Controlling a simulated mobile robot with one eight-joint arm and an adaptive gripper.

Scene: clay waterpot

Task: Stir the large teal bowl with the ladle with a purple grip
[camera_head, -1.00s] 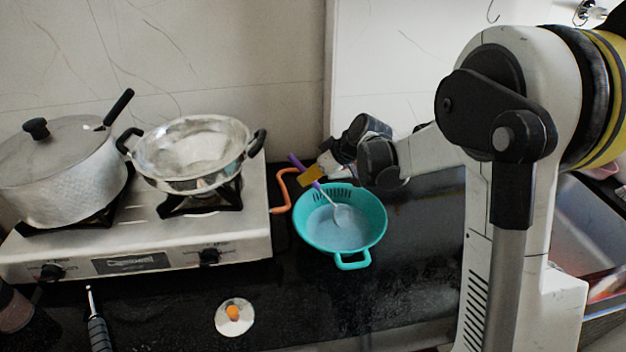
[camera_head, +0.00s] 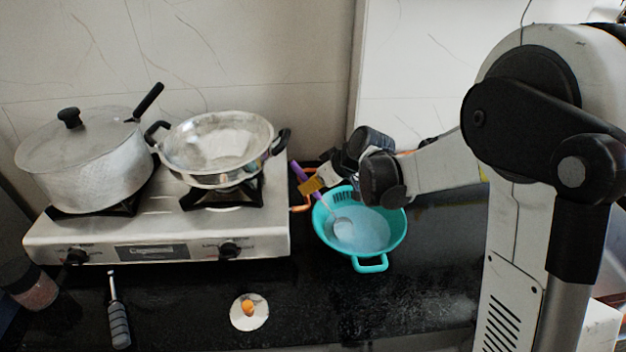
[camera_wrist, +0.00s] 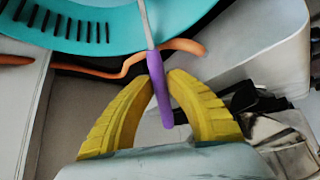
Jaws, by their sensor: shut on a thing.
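The large teal bowl (camera_head: 370,264) stands on the dark counter to the right of the stove, and its slotted side fills the upper left of the wrist view (camera_wrist: 75,30). The ladle's purple grip (camera_wrist: 157,85) is between the yellow fingers of my gripper (camera_wrist: 160,80), which is shut on it. In the head view the ladle (camera_head: 343,228) leans with its head inside the bowl, on or near the pale bottom. My gripper (camera_head: 312,186) is above the bowl's back left rim. The wrist view does not show the ladle's head.
A lidded pot (camera_head: 85,170) and a shiny metal pan (camera_head: 215,150) stand on the stove (camera_head: 200,246) at left. An orange hose (camera_wrist: 115,72) runs behind the bowl. A dark-handled tool (camera_head: 119,325) and a white disc with an orange knob (camera_head: 249,312) lie in front.

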